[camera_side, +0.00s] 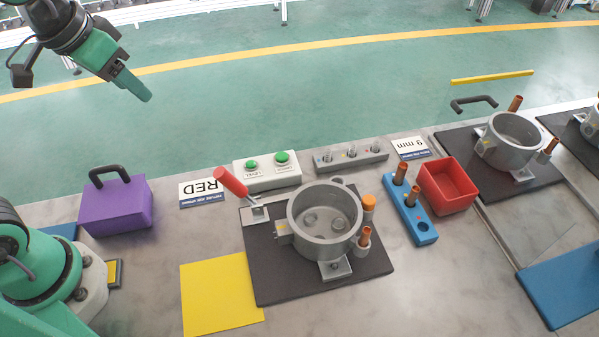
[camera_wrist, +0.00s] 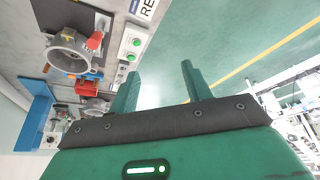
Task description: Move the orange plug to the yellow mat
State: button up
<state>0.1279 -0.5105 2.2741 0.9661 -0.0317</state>
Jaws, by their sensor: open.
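My gripper (camera_side: 146,97) is high at the upper left of the side view, far from the plug and the mat. In the wrist view my gripper (camera_wrist: 160,82) is open, with nothing between its fingers. The plug cannot be made out clearly in the wrist view.
A red-handled clamp (camera_side: 231,182) rises beside the pot. A blue block (camera_side: 410,209) with copper tubes and a red bin (camera_side: 447,186) stand to its right. A purple case (camera_side: 116,205) is at the left. A button box (camera_side: 267,171) stands behind the pot.

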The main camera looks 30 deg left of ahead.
jog(key=w+d+r+m+g, duration=0.1)
jog(key=w+d+g, duration=0.1)
jog(key=w+d, duration=0.5)
jog(key=m+g, duration=0.3)
jog(key=m, duration=0.1)
send_near(368, 200)
jog(key=shift+a+f+y, duration=0.1)
jog(key=shift+f+y, duration=0.15)
jog(key=shift+y, duration=0.05)
jog(key=shift+d+f+m, duration=0.3)
jog(key=shift+d, duration=0.1)
jog(key=shift+f, duration=0.1)
jog(key=shift+f, duration=3.8)
